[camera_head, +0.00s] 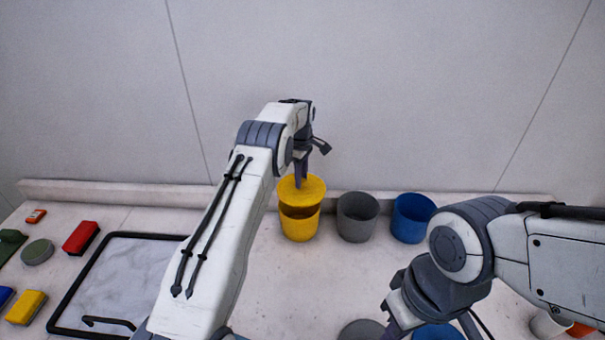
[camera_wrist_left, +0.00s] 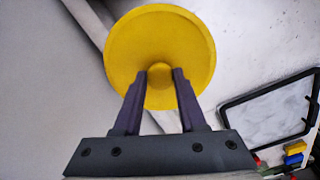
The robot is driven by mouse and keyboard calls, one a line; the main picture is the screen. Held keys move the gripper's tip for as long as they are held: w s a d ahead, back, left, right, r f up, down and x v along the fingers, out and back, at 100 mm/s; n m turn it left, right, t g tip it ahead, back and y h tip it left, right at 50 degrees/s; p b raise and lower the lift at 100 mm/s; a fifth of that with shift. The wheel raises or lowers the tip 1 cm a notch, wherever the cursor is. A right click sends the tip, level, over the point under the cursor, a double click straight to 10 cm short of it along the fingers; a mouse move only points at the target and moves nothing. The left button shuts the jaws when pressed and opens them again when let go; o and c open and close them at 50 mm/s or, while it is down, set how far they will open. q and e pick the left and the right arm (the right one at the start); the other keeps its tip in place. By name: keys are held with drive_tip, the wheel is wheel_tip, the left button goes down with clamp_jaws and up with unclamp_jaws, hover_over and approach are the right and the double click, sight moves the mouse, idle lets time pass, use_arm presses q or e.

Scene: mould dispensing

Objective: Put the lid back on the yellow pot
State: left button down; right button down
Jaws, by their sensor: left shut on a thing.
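The yellow pot (camera_head: 299,230) stands upright at the back of the counter, with its dark inside partly showing. The round yellow lid (camera_head: 313,189) is above its mouth, covering the back part of the opening in the head view. A dark gap shows between the lid and the pot's front rim. My left gripper (camera_head: 301,180) is shut on the lid's knob. In the left wrist view the lid (camera_wrist_left: 160,35) fills the top middle, its knob between the fingers of the gripper (camera_wrist_left: 160,73). My right gripper (camera_head: 393,329) is low in the head view, its fingers mostly hidden.
An open grey pot (camera_head: 357,218) and an open blue pot (camera_head: 412,218) stand right of the yellow pot. A grey lid (camera_head: 362,331) and a blue lid (camera_head: 437,333) lie at the front. A black-framed tray (camera_head: 95,245) and several coloured blocks are at left.

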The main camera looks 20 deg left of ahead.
sight(299, 191)
use_arm(q)
drive_tip(key=shift+a+f+b, duration=0.2)
drive_tip(key=shift+f+b, duration=0.15)
drive_tip(key=shift+f, duration=0.2)
drive_tip(key=shift+a+f+b, duration=0.2)
drive_tip(key=shift+f+b, duration=0.1)
drive_tip(key=shift+f, duration=0.2)
drive_tip(key=shift+f+b, duration=1.15)
drive_tip(key=shift+f, duration=0.85)
drive_tip(key=shift+s+f+b, duration=0.1)
drive_tip(key=shift+f+b, duration=0.05)
drive_tip(key=shift+b, duration=0.15)
unclamp_jaws()
idle(0.4)
